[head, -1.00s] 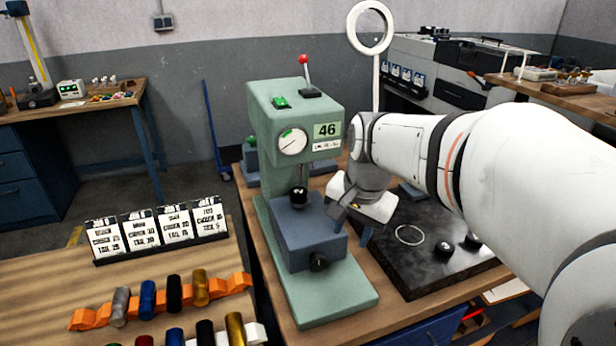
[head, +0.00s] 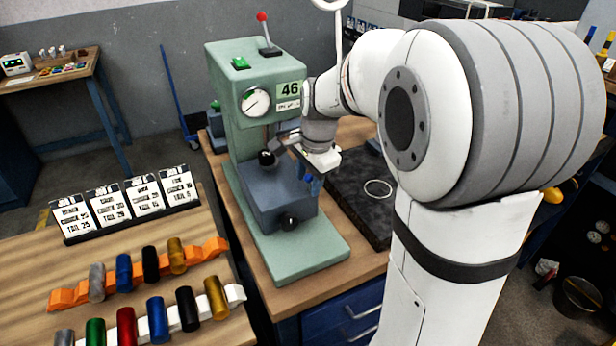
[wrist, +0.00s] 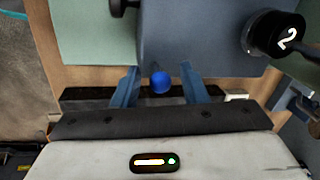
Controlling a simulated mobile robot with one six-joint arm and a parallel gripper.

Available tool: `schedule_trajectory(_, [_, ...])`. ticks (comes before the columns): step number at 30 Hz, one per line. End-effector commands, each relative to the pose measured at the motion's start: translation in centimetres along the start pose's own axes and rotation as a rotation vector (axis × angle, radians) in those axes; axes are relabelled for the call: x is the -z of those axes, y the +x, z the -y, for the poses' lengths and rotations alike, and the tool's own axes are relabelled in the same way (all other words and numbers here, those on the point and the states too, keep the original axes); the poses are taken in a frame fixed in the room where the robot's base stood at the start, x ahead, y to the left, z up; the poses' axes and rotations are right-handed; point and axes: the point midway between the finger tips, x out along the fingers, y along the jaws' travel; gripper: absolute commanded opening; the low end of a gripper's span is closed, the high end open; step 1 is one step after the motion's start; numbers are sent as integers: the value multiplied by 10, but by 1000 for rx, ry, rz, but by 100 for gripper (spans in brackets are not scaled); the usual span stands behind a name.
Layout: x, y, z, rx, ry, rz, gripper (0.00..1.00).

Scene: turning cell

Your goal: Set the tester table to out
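The green tester (head: 232,120) stands on the bench with a dial and a "46" label. Its blue-grey table block (head: 270,205) has a black knob (head: 290,221) at the front. My gripper (head: 314,182) is beside the block's right side, fingers pointing down in the head view. In the wrist view, my blue fingers (wrist: 157,88) stand apart, with a blue ball (wrist: 161,82) between them and gaps at both sides. The block (wrist: 195,45) lies just beyond the fingertips. A black round part marked 2 (wrist: 275,36) is at the upper right.
A dark plate (head: 368,205) with a pale ring lies right of the tester, partly hidden by my arm. A red-knobbed lever (head: 266,33) stands on top of the tester. Cards (head: 128,205) and coloured cylinders on an orange rack (head: 66,298) occupy the left table.

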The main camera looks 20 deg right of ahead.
Motion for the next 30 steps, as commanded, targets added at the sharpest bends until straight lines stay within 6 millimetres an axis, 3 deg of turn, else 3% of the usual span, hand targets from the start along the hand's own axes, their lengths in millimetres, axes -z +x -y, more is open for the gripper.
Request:
schedule_trajectory(7, [0, 1, 0, 0, 0, 0, 38])
schedule_trajectory(21, [1, 0, 0, 0, 1, -1, 0])
schedule_trajectory(30, [1, 0, -1, 0, 2, -1, 0])
